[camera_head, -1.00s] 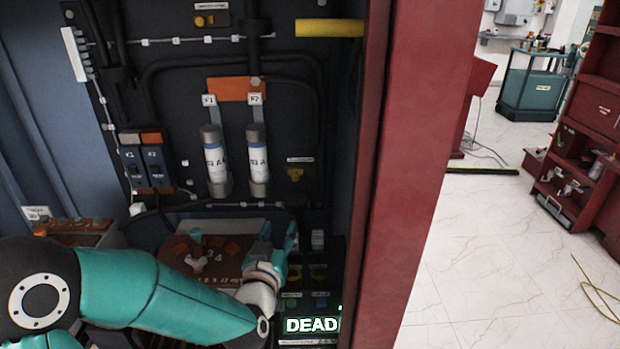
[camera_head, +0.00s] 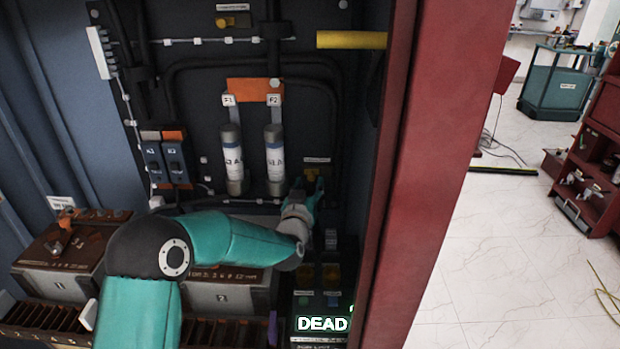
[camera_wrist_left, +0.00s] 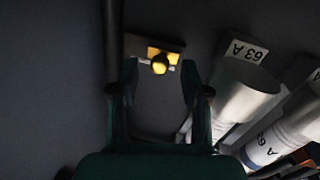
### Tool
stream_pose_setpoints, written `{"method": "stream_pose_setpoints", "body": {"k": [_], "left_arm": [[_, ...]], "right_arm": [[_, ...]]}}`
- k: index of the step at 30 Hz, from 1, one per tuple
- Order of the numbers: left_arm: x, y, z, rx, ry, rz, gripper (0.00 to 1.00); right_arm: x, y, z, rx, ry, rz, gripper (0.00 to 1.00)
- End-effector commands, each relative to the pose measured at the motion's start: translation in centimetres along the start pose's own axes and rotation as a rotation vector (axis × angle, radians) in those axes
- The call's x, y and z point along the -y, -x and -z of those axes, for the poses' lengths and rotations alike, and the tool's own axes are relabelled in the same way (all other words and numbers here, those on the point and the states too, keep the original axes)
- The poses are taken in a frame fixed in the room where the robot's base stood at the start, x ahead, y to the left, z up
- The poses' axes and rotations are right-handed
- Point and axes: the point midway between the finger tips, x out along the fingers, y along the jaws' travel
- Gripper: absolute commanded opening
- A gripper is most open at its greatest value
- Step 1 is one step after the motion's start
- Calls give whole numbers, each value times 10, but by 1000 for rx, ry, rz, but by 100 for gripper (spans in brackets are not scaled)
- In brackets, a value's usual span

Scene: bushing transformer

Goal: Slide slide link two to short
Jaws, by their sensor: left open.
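My left gripper (camera_head: 312,193) is at the lower right of the back panel, at the end of the teal arm, just below a small yellow part under a label. In the left wrist view my left gripper (camera_wrist_left: 160,80) is open and empty. A round yellow knob (camera_wrist_left: 159,64) on a yellow plate shows between and just beyond its fingertips, apart from them. A block marked 2 (camera_head: 225,297) stands below my arm, and the arm hides much of its top. I cannot tell which part is slide link two. My right gripper is not in view.
Two white fuse tubes (camera_head: 233,160) marked 63 A hang left of the gripper. A red cabinet post (camera_head: 440,160) bounds the space on the right. A lit DEAD sign (camera_head: 321,323) sits below. A yellow bar (camera_head: 351,40) juts out above.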

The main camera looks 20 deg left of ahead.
Motion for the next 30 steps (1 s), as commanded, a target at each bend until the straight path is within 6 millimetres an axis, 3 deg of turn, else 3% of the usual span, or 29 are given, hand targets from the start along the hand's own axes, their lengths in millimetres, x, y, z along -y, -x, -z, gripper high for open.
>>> {"method": "stream_pose_setpoints", "body": {"k": [6, 16, 17, 25, 30], "left_arm": [[0, -18, 0, 0, -1, 1, 46], [-1, -21, 0, 0, 0, -1, 46], [-1, -21, 0, 0, 0, -1, 45], [-1, -21, 0, 0, 0, -1, 0], [-1, -21, 0, 0, 0, -1, 0]], "right_arm": [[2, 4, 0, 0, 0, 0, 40], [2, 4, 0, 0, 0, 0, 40], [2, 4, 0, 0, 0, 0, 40], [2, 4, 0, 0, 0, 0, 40], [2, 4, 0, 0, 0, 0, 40]]}}
